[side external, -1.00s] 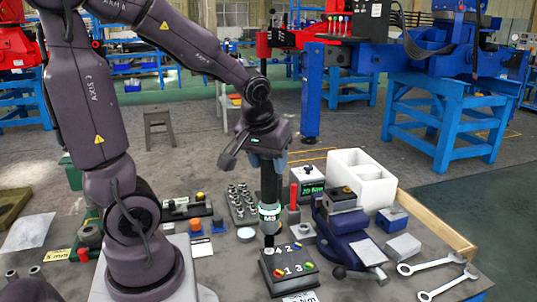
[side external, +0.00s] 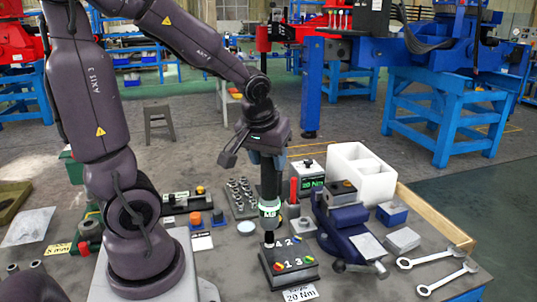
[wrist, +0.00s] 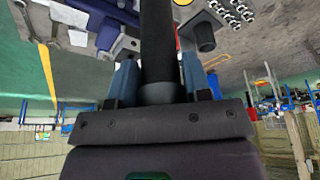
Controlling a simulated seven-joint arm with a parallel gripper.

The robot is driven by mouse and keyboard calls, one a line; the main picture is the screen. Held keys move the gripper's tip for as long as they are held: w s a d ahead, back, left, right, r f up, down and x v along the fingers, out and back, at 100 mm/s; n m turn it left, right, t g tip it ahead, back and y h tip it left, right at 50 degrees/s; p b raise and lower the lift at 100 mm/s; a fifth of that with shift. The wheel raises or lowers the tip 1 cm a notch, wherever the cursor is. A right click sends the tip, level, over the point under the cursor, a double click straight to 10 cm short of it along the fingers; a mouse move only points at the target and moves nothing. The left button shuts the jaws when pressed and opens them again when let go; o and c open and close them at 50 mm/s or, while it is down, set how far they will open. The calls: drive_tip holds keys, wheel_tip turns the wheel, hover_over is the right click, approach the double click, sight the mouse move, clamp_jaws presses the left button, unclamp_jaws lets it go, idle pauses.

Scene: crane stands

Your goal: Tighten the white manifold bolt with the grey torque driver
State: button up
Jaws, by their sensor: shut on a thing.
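My gripper (side external: 267,156) is shut on the upper part of the torque driver (side external: 269,190), a dark upright cylinder with a white and green band marked with letters. The fingers show on both sides of the dark shaft in the wrist view (wrist: 160,82). The driver stands vertical, its narrow tip down at the back left of the black manifold block (side external: 288,271). The block has white numbers and several coloured bolt heads. I cannot make out the white bolt; the driver's end covers that corner. Whether the tip is seated on a bolt is too small to tell.
A blue vise (side external: 342,225) stands close to the right of the driver. A white foam box (side external: 360,174) is at the back; two wrenches (side external: 432,259) lie front right.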

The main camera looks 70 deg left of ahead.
drive_tip(key=shift+f, duration=0.65)
idle(3.3)
drive_tip(key=shift+r, duration=2.6)
drive_tip(key=shift+f, duration=0.1)
